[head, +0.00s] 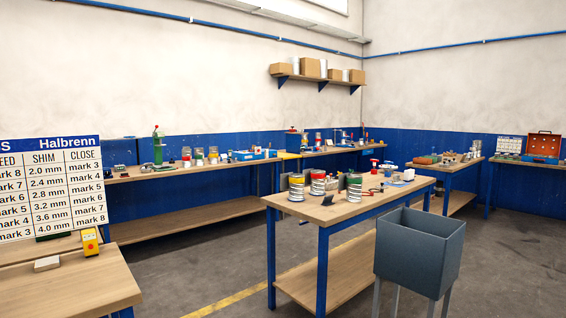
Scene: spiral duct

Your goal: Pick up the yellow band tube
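I cannot pick out the yellow band tube for certain. Several small banded cylinders stand upright on the back bench; a red-banded one (186,156), a green-banded one (199,157) and one with what may be a yellow band (213,155) are too small to read surely. On the middle table (375,203) stand a green-banded can (297,188), a red-banded can (318,183) and another green-banded can (354,188). Neither of my grippers is in view.
A grey open bin (420,252) on legs stands in front of the middle table's right end. A wooden bench (75,290) with a chart board (52,188) and a yellow box (90,243) is at the left. Floor (200,275) is clear between the left bench and the middle table.

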